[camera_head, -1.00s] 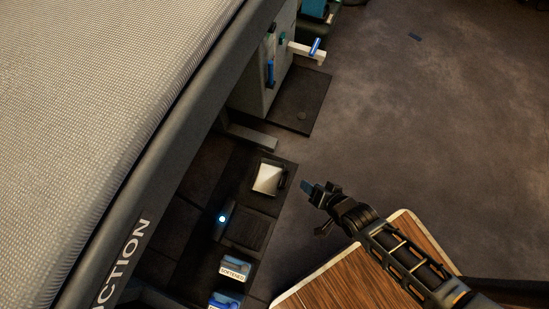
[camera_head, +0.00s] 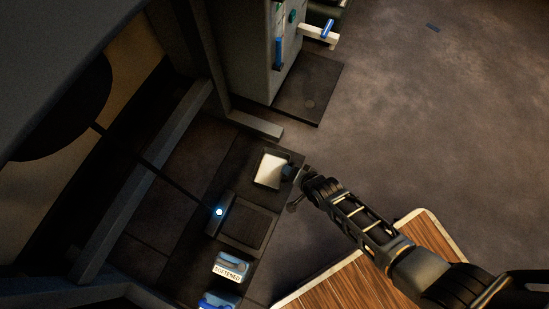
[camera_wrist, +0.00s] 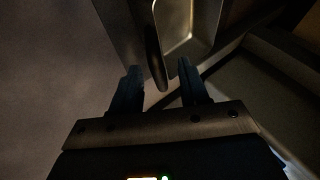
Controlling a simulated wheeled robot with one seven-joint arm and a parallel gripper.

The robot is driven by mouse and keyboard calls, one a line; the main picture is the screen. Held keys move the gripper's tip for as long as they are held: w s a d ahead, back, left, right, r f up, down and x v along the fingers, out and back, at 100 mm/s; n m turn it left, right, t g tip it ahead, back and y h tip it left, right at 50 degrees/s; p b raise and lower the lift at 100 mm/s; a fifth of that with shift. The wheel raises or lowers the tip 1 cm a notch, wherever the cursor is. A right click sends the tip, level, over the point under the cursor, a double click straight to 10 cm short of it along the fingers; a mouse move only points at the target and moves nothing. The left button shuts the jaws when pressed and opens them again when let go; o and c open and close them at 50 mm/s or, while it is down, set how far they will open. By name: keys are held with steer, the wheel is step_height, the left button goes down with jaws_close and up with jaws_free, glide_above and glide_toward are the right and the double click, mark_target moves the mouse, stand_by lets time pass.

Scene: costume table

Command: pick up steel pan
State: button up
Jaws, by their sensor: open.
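The steel pan (camera_head: 270,170) is a small pale rectangular tray on the dark bench, in the middle of the head view. In the wrist view the steel pan (camera_wrist: 186,28) shows its shiny hollow at the top, with a dark upright handle (camera_wrist: 154,58) at its near side. My gripper (camera_head: 291,172) is at the pan's right edge in the head view. In the wrist view my gripper (camera_wrist: 159,78) is open, its two dark fingers on either side of the lower end of the handle. Whether either finger touches the handle I cannot tell.
A dark square plate (camera_head: 248,222) lies beside the pan on the bench. Blue-and-white labelled containers (camera_head: 231,267) stand nearer the front. A grey cabinet (camera_head: 273,88) stands behind. A wooden tabletop (camera_head: 345,285) lies under my arm.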

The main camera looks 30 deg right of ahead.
steer(key=shift+x, duration=0.8)
jaws_close()
